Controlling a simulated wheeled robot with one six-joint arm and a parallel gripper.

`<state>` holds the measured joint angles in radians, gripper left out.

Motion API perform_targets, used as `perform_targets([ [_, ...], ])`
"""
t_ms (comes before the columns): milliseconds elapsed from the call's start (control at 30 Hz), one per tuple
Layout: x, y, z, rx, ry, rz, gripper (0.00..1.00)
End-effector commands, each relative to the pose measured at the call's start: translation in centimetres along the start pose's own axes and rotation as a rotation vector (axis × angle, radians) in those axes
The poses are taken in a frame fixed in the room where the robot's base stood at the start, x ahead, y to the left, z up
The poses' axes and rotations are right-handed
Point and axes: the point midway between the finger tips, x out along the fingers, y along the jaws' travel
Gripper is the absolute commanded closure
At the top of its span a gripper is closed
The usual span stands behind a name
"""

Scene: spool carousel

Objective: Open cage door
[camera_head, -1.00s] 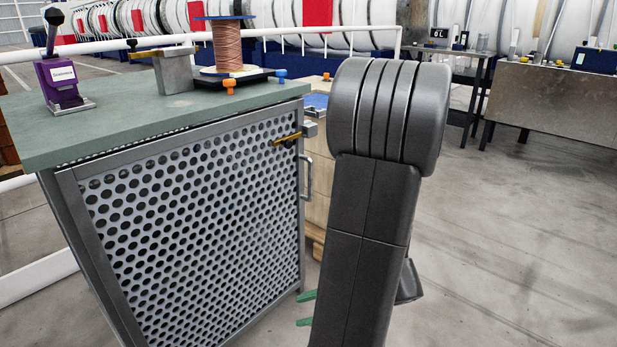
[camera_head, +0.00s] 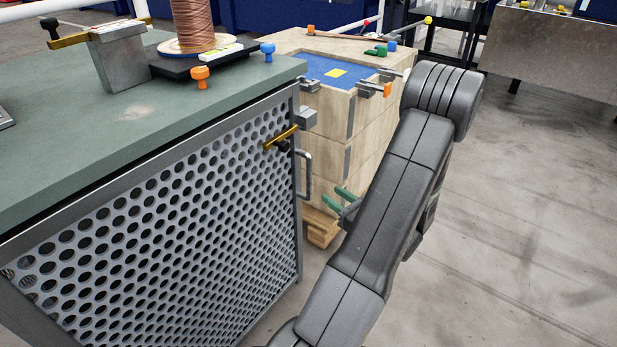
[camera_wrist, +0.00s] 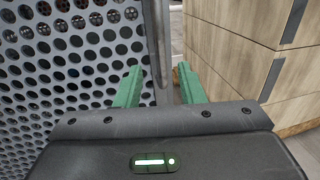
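The cage door (camera_head: 200,210) is a grey perforated metal panel in a frame under a green worktop, and it looks closed. Its handle (camera_head: 305,175) is a vertical grey bar on the right edge; the bar also shows in the wrist view (camera_wrist: 157,45). My gripper (camera_head: 342,200) has green fingers, spread apart and empty, just right of and below the handle. In the wrist view the fingers (camera_wrist: 160,85) point toward the door's edge, with the handle bar between or just beyond them; contact cannot be told.
A wooden crate stack (camera_head: 355,120) with a blue top stands close behind the gripper on the right. A copper spool (camera_head: 195,28) and a metal bracket (camera_head: 122,62) stand on the worktop (camera_head: 70,120). The floor (camera_head: 520,230) at right is clear.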

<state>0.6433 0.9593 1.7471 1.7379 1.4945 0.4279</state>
Motion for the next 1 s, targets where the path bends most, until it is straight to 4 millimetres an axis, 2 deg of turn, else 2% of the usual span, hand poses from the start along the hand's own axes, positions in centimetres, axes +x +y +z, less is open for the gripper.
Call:
perform_targets([
  [300,6.6,0.1,-0.2,-0.002,0.000,0.006,0.65],
  [500,9.5,0.1,-0.1,-0.002,0.001,0.003,0.65],
  [700,10.6,0.1,0.0,-0.001,0.000,0.002,0.65],
  [967,10.7,0.0,0.0,-0.001,0.000,0.001,0.65],
  [1000,10.7,0.1,0.0,-0.001,0.000,0.001,0.72],
])
